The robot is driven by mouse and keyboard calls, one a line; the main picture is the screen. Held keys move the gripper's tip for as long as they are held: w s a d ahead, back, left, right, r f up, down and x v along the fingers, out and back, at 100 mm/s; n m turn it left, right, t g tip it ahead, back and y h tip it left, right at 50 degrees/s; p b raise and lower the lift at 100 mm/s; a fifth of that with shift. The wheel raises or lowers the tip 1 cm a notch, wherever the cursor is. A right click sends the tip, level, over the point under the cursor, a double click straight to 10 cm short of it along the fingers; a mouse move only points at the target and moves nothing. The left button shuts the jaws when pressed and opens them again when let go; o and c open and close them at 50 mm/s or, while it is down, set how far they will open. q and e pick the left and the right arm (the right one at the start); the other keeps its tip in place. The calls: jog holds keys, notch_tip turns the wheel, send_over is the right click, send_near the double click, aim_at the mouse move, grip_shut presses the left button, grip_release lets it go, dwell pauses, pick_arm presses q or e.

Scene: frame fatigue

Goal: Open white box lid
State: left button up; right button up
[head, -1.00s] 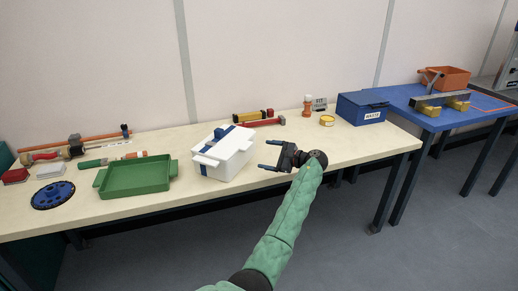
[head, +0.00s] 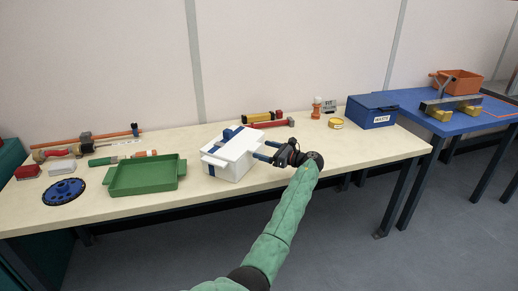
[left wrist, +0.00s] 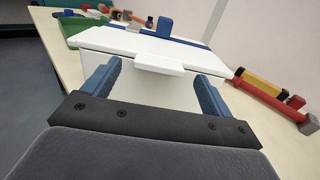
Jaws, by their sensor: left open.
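The white box (head: 232,154) stands on the cream table with its white lid down; a blue strap and a blue upright piece show on it. In the left wrist view the white lid (left wrist: 120,42) lies flat on the box, and a white tab (left wrist: 146,64) juts from its near edge. My left gripper (head: 266,151) is open at the box's right side. In the left wrist view its two blue fingers (left wrist: 152,85) stand either side of the tab, a little below the lid edge. I cannot tell whether they touch the box. My right gripper is not in view.
A green tray (head: 145,175) stands left of the box. Hand tools and a blue disc (head: 63,191) lie further left. Behind are a yellow-black tool (head: 262,117) and a red bar (head: 272,124). A blue waste box (head: 371,111) stands to the right. Bare table lies right of my gripper.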

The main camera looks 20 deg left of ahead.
aim_at(258, 148)
pick_arm(q)
jog(key=shift+w+a, duration=0.15)
jog(key=shift+a, duration=0.6)
jog(key=shift+w+a, duration=0.15)
jog(key=shift+a, duration=0.6)
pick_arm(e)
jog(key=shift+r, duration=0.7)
